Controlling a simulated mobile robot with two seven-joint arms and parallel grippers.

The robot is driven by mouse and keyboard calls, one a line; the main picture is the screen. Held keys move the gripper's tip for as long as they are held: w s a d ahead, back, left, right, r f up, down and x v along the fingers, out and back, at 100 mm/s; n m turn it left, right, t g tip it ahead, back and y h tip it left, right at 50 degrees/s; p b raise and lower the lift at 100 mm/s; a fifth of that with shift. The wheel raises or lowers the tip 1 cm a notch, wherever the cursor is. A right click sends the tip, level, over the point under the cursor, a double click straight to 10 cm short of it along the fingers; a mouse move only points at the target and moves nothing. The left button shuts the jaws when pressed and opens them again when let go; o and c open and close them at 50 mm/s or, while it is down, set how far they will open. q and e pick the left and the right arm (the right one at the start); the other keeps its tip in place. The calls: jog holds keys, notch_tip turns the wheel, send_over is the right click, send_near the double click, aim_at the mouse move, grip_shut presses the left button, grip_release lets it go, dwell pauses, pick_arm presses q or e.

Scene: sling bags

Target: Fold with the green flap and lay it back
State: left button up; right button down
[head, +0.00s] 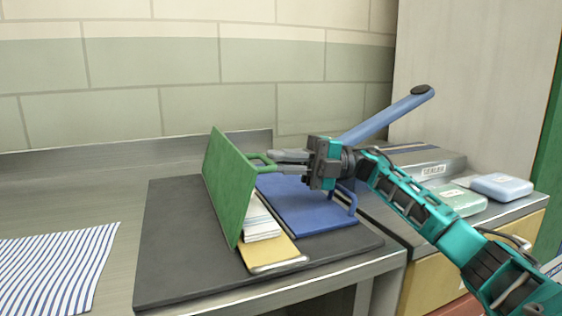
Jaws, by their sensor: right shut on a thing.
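The green flap (228,187) stands raised, tilted up from the dark mat (165,230). A green loop handle (264,158) sticks out from its right side. My right gripper (283,162) is shut on this handle, its fingers reaching in from the right. Beneath and right of the flap lie a white stack (262,222) and a yellow piece (270,254) with a pale front edge. A blue panel (307,207) with a blue handle (348,197) lies flat to the right. The flap hides what is behind it. My left gripper is not in view.
A blue-striped cloth (55,265) lies on the counter at the left. A blue cylinder (385,116) slants up behind my right gripper. A labelled grey box (415,160) and pale blue and green packs (501,186) sit at the right. The back left counter is clear.

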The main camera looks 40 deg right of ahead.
jog(key=shift+s+a+f+g, duration=0.1)
jog(key=shift+a+f+g, duration=0.15)
jog(key=shift+f, duration=0.2)
jog(key=shift+a+f+g, duration=0.15)
jog(key=shift+a+f, duration=0.05)
jog(key=shift+f, duration=0.2)
jog(key=c, duration=1.2)
grip_release()
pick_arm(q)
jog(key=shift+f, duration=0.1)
pick_arm(e)
jog(key=shift+o, duration=0.2)
jog(key=shift+w+d+r, duration=0.15)
jog(key=shift+w+r, duration=0.05)
jog(key=shift+r, duration=0.15)
